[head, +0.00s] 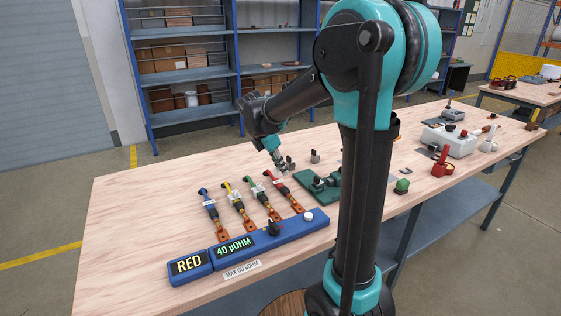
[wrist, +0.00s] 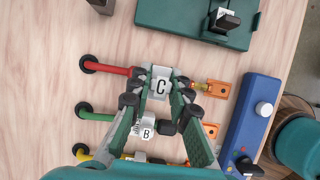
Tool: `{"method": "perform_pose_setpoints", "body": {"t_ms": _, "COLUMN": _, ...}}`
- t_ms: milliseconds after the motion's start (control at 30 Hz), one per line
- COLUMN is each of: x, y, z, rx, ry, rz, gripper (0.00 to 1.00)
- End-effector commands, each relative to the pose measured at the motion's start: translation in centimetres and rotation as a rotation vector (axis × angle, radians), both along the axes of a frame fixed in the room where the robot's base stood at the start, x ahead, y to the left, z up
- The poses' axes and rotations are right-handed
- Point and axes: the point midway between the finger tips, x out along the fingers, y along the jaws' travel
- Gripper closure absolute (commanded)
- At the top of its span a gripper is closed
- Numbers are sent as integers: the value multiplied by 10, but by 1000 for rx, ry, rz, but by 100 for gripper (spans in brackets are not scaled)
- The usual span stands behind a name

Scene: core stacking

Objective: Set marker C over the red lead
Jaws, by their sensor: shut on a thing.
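My gripper (wrist: 158,95) is shut on marker C (wrist: 161,84), a white block with a black "C" between the fingertips. In the wrist view marker C lies across the red lead (wrist: 112,70), which shows on its left. The lead's copper lug (wrist: 219,90) shows on the right. I cannot tell whether the marker is seated on the lead or just above it. In the head view my gripper (head: 281,164) is at the upper end of the red lead (head: 287,194), the rightmost of the leads.
Marker B (wrist: 146,132) sits on the neighbouring green lead (wrist: 97,116), close to a finger. Yellow (head: 232,197) and blue (head: 207,204) leads also carry white markers. A green fixture (head: 304,194) stands right of the red lead. The blue meter (head: 290,232) reads "RED" and "40 µOHM".

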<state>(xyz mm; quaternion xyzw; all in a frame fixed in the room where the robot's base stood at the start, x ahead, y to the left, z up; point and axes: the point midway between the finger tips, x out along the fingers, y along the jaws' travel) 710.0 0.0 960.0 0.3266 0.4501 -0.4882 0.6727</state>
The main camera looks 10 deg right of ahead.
Motion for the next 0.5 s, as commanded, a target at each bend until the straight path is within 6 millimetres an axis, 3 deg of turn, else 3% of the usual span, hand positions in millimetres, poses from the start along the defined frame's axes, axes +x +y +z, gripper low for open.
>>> {"method": "perform_pose_setpoints", "body": {"t_ms": 200, "x": 0, "y": 0, "z": -16, "rx": 0, "ry": 0, "rz": 0, "gripper": 97}}
{"method": "perform_pose_setpoints", "body": {"t_ms": 500, "x": 0, "y": 0, "z": -24, "rx": 0, "ry": 0, "rz": 0, "gripper": 97}}
